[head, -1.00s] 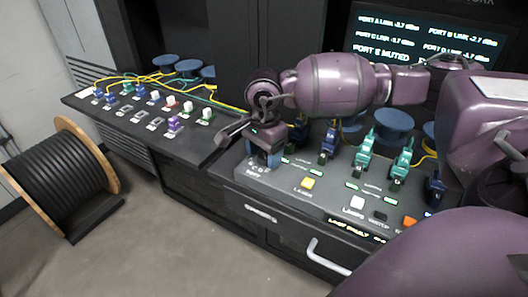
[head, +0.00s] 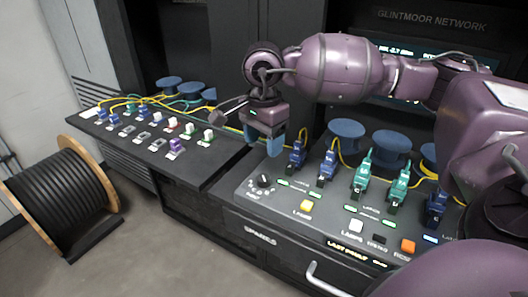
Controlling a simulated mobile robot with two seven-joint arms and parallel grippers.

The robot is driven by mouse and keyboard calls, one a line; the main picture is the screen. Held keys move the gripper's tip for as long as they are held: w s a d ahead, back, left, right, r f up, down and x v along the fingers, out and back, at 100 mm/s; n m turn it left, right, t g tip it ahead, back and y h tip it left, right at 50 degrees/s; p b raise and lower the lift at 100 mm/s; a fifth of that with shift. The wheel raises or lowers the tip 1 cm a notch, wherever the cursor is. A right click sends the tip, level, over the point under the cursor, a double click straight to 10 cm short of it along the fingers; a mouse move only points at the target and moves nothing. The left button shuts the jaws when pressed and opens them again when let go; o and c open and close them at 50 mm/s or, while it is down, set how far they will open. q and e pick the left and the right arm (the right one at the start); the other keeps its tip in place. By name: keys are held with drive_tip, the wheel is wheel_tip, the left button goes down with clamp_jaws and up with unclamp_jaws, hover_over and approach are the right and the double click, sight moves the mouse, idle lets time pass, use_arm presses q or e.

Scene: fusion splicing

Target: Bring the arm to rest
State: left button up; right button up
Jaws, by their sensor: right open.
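My right arm comes in from the right edge and reaches across the console. My right gripper (head: 275,143) hangs down at the console's left end, its blue fingertips pointing at the floor. It is open and I see nothing in it. It is above the black rotary knob (head: 264,181) and to the left of the first blue connector (head: 297,155). My left gripper does not show in the head view.
The console (head: 232,190) carries blue and teal connectors (head: 362,176), a yellow button (head: 306,206) and an orange button (head: 408,246). A cable drum (head: 62,195) stands on the floor at left. A screen is partly hidden behind my arm.

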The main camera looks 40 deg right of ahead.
drive_tip(key=shift+r, duration=0.3)
idle(0.4)
